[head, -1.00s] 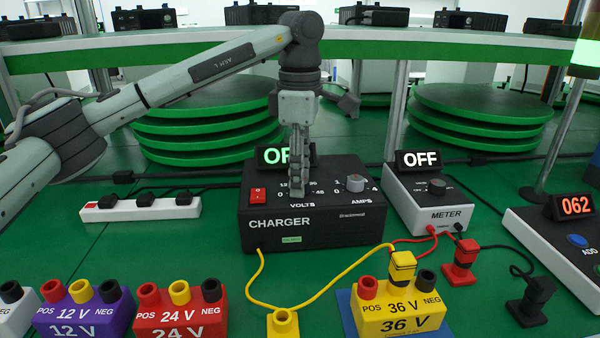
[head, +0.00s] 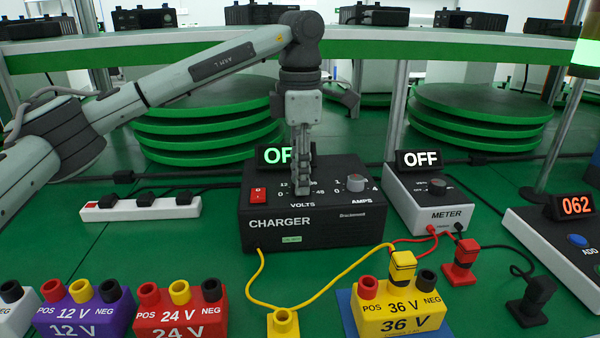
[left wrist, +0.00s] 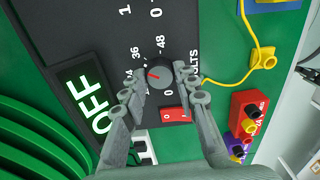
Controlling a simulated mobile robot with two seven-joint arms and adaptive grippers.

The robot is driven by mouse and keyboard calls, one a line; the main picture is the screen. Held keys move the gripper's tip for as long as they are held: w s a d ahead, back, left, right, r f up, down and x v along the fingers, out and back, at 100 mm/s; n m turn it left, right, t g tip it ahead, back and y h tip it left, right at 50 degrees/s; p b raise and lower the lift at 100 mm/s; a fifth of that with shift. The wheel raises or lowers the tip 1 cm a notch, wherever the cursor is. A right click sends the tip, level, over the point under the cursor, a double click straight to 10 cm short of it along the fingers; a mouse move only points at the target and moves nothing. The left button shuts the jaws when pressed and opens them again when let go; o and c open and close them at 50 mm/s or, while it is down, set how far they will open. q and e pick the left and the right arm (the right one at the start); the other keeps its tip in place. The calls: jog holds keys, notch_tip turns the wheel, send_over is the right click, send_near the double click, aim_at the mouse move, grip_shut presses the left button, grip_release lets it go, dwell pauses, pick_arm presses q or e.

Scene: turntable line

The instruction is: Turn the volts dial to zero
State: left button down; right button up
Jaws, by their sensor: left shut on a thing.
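The black charger (head: 345,225) stands on the green table, its lit green OFF display (left wrist: 84,101) behind the panel. My left gripper (head: 301,188) points down at the panel over the VOLTS scale and hides the volts dial in the head view. In the left wrist view my left gripper (left wrist: 158,84) has a finger on either side of the round dark volts dial (left wrist: 160,73) and is shut on it. The dial's red mark points to the picture's left, toward the partly hidden 24. The 0 is at the dial's lower side there. My right gripper is not in view.
The red switch (head: 258,195) and grey amps dial (head: 355,183) flank the gripper. The meter (head: 435,200) stands right. A yellow 36 V block (head: 400,312), red 24 V block (head: 180,315) and purple 12 V block (head: 84,315) stand in front. A yellow cable (head: 330,290) crosses the table.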

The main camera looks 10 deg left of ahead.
pick_arm(q)
jog(key=n, duration=0.3)
jog(key=shift+n, duration=0.4)
jog(key=n, duration=0.2)
jog(key=shift+n, duration=0.4)
jog(key=n, duration=0.3)
jog(key=shift+n, duration=0.3)
jog(key=n, duration=0.3)
jog(key=shift+n+b, duration=0.3)
jog(key=shift+b, duration=0.1)
jog(key=shift+n, duration=2.8)
jog(key=n+b, duration=0.1)
jog(key=n, duration=0.5)
jog(key=shift+r+n, duration=0.1)
jog(key=shift+n, duration=0.4)
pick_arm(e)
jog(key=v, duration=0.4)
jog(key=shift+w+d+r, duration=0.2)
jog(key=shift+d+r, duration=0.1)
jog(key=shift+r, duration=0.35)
